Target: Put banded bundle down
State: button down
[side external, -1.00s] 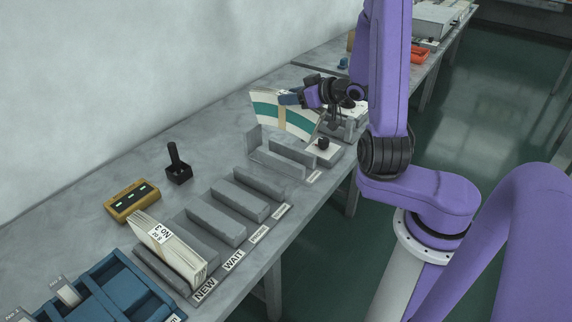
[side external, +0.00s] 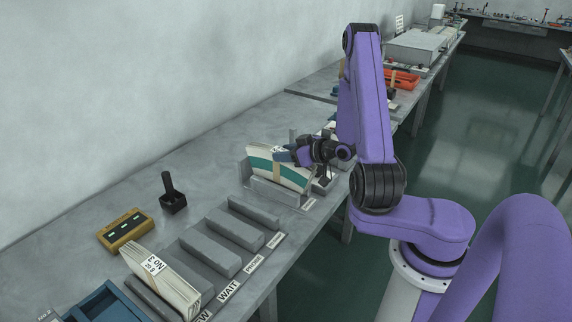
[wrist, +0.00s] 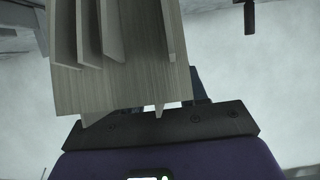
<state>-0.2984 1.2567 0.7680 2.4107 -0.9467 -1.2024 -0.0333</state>
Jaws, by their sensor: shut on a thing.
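The banded bundle (side external: 262,163) is a stack of cream sheets with a green stripe and a tan band. My gripper (side external: 288,156) is shut on its right end in the side view. The bundle stands slightly tilted in the far grey slot (side external: 275,192), its lower edge hidden behind the front wall. I cannot tell whether it touches the slot floor. In the wrist view pale, splayed sheets (wrist: 120,85) fill the upper middle, above the dark gripper plate; the fingertips are not clear there.
Several grey dividers (side external: 210,252) with labels such as WAIT run along the front edge. Another bundle (side external: 163,277) stands in the near slot. A yellow box (side external: 125,231), a black stamp-like item (side external: 172,195) and a blue tray (side external: 105,302) lie left.

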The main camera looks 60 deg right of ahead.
aim_at(280, 167)
jog(key=shift+f, duration=1.85)
jog(key=c, duration=0.6)
grip_release()
